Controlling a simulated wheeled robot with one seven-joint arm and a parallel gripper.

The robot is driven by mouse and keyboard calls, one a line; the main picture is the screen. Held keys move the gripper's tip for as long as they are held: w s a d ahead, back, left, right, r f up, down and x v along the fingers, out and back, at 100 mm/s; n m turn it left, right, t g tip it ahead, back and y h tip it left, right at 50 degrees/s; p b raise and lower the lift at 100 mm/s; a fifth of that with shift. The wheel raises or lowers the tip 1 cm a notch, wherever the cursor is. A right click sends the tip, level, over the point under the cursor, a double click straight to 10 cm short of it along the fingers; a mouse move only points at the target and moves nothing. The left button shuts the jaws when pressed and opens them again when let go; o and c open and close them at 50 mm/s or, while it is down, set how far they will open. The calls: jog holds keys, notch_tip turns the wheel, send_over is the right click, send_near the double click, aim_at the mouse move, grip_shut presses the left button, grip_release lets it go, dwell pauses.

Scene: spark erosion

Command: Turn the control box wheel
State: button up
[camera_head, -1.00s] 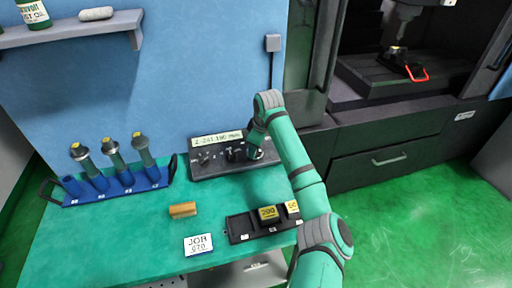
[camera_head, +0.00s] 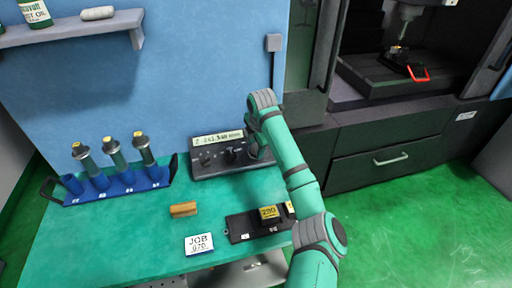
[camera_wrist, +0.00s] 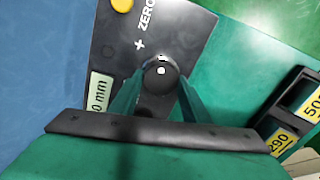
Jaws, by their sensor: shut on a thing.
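The control box (camera_head: 207,172) is a dark panel with a lit display strip and several knobs, at the back of the green bench. Its wheel (camera_wrist: 162,72) shows in the wrist view as a dark round knob beside the "+" and "ZERO" markings. My gripper (camera_wrist: 158,92) is shut on this wheel, with one teal finger on each side of it. In the head view my gripper and wrist are at the right end of the box, and they hide the wheel there. The display (camera_head: 218,138) shows digits too small to read surely.
A blue rack (camera_head: 115,188) of electrode holders stands at left. A brass block (camera_head: 183,209), a JOB card (camera_head: 199,244) and a black tray (camera_head: 238,228) with yellow-labelled blocks lie in front. A shelf (camera_head: 70,30) hangs above; the open machine (camera_head: 375,85) is at right.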

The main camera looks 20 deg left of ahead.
jog(key=shift+s+n, duration=0.1)
jog(key=shift+n, duration=1)
jog(key=o, duration=1)
jog(key=shift+o, duration=0.2)
jog(key=shift+r, duration=0.1)
jog(key=v, duration=1)
jog(key=shift+s+r, duration=0.25)
